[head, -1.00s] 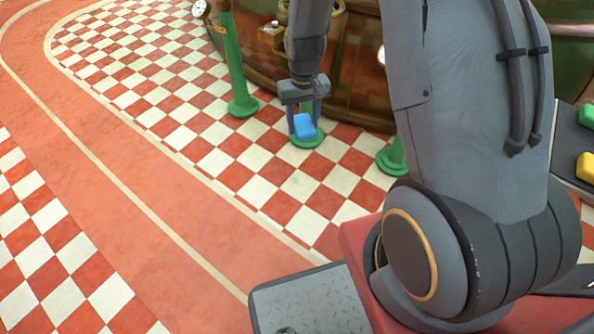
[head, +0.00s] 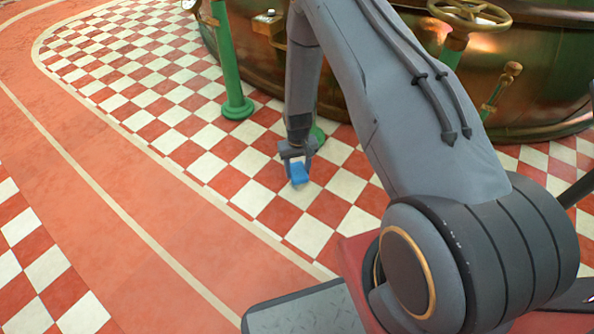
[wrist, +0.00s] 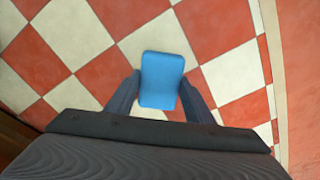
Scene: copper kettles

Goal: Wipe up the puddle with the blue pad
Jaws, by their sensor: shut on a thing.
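The blue pad (head: 299,175) is held below my gripper (head: 298,162), low over the red and cream checkered floor. In the wrist view, the pad (wrist: 162,72) sits between the two dark fingers of my gripper (wrist: 160,92), which are shut on its sides. I cannot tell whether the pad touches the floor. I cannot make out the puddle in either view; the pad, gripper or arm may hide it.
A green post (head: 236,85) stands on the floor left of my arm, and another green base (head: 318,134) shows partly behind my gripper. A large copper kettle (head: 345,95) fills the back. The checkered floor (head: 225,150) left of the pad and the red lane (head: 140,190) are clear.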

